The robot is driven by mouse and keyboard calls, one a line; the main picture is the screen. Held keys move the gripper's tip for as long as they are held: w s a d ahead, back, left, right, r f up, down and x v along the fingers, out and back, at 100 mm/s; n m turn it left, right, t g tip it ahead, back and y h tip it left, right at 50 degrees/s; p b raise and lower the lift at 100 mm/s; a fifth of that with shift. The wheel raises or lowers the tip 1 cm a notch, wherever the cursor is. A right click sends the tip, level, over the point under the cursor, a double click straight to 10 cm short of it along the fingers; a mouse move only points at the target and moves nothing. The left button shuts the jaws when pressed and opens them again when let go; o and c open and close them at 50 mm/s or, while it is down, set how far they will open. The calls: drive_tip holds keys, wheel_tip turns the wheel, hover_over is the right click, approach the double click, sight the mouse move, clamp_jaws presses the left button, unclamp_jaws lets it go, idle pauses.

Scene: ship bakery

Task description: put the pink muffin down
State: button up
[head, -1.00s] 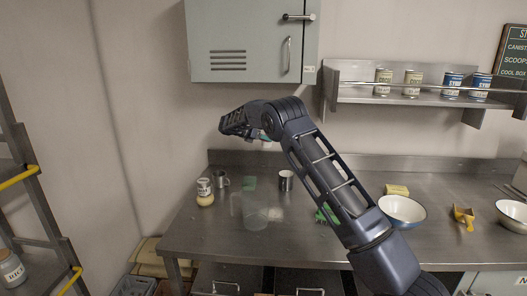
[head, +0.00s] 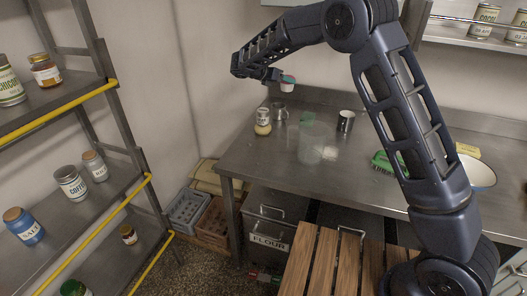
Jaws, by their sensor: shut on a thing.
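My gripper (head: 276,77) is in the head view above the back left part of the steel worktop (head: 245,160). It is shut on a small pale pinkish thing with a teal edge, which I take to be the pink muffin (head: 288,83). The muffin is held clear of the worktop, and my gripper hides part of it. The fingertips are too small to make out clearly.
Below stand a jar (head: 263,122), a metal mug (head: 280,112), a clear container (head: 311,145) and a dark mug (head: 346,121). A green item (head: 388,162) and white bowl (head: 477,172) lie right. Shelves with jars (head: 70,183) stand left.

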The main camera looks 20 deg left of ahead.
drive_tip(key=s+a+n+t+y, duration=0.2)
drive_tip(key=s+a+n, duration=0.15)
drive_tip(key=s, duration=1.45)
drive_tip(key=shift+m+y, duration=0.25)
drive_tip(key=shift+y, duration=0.05)
drive_tip(key=f, duration=2)
drive_tip(key=shift+s+a+f, duration=0.15)
drive_tip(key=shift+s, duration=0.15)
drive_tip(key=shift+f, duration=0.15)
drive_tip(key=o, duration=0.8)
drive_tip(key=shift+c, duration=0.2)
drive_tip(key=shift+r, duration=0.2)
drive_tip(key=v, duration=1.2)
